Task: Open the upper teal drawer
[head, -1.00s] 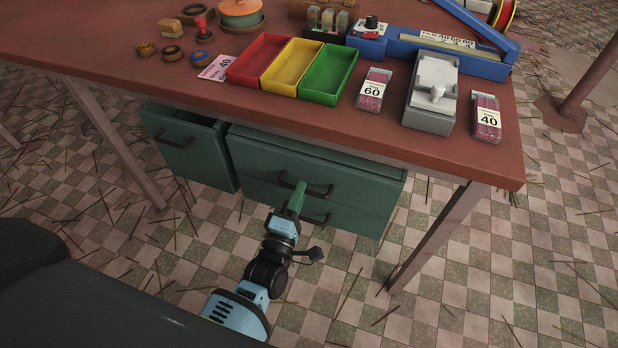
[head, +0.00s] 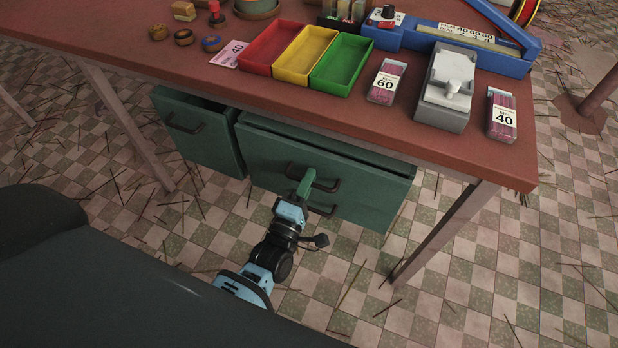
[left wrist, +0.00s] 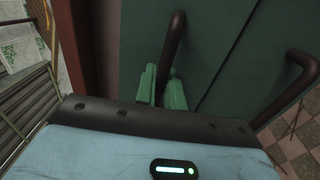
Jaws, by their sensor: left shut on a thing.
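The upper teal drawer (head: 268,150) is the wide front under the table, with a dark bar handle (head: 326,187). A narrow strip shows behind its top edge, so it looks slightly out; how far I cannot tell. My left gripper (head: 306,181) has its green fingers shut on this handle. In the left wrist view the fingers (left wrist: 162,88) sit on both sides of the dark handle (left wrist: 173,45). The lower teal drawer's handle (head: 321,210) shows just below, and at the right in the left wrist view (left wrist: 303,66). My right gripper is not in view.
A separate teal drawer (head: 205,140) at the left stands partly out. Table legs (head: 445,232) stand at both sides. The tabletop (head: 120,50) holds red, yellow and green trays, incense boxes and a grey device. Sticks litter the checkered floor (head: 480,270).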

